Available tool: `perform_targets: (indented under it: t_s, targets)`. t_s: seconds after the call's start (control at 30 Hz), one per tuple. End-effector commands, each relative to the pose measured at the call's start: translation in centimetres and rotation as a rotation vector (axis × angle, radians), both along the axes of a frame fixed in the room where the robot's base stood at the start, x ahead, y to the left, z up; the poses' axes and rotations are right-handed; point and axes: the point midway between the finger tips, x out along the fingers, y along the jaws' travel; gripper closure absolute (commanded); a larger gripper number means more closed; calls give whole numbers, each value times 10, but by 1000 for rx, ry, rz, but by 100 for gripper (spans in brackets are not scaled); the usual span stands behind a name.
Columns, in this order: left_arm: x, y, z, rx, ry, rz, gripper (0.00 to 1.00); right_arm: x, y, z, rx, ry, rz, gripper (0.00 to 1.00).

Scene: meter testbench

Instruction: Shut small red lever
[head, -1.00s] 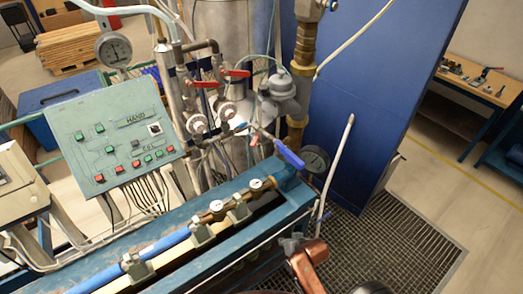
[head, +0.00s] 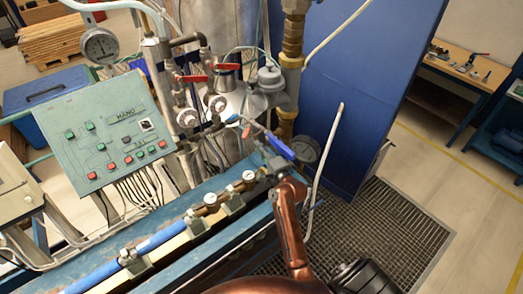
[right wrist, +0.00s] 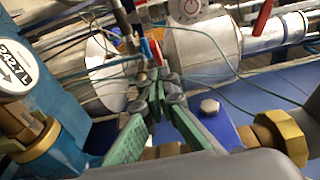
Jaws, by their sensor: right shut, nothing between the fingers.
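The small red lever (head: 246,131) sits among thin pipes behind the blue-handled valve in the head view. In the right wrist view the small red lever (right wrist: 155,50) is just beyond my fingertips, beside a small blue lever (right wrist: 144,46). My right gripper (right wrist: 165,88) is shut and empty, its green-padded fingers converging just short of the red lever. Whether they touch it I cannot tell. In the head view my right gripper (head: 268,160) is partly hidden by my copper-coloured arm, near the blue handle (head: 280,147). My left gripper is not in view.
Two larger red handles (head: 193,79) (head: 227,67) sit above gauges. A pressure gauge (head: 306,149) and a pale hose (head: 325,165) stand right of the blue handle. A control panel (head: 105,135) is at left. A blue bench beam (head: 190,215) runs below.

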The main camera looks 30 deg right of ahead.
Motion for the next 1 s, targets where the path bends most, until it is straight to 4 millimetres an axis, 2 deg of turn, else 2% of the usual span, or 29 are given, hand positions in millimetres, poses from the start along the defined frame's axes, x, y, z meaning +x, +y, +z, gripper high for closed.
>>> perform_targets:
  t_s: [0.1,0.3,0.77,1.0]
  targets:
    - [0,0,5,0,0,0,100,21,-1,2,-1,1,1,100]
    - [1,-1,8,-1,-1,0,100,44,-3,0,-3,3,0,100]
    - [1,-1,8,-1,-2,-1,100,50,-3,-1,-3,2,1,100]
    - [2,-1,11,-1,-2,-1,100,59,14,0,-2,2,20,100]
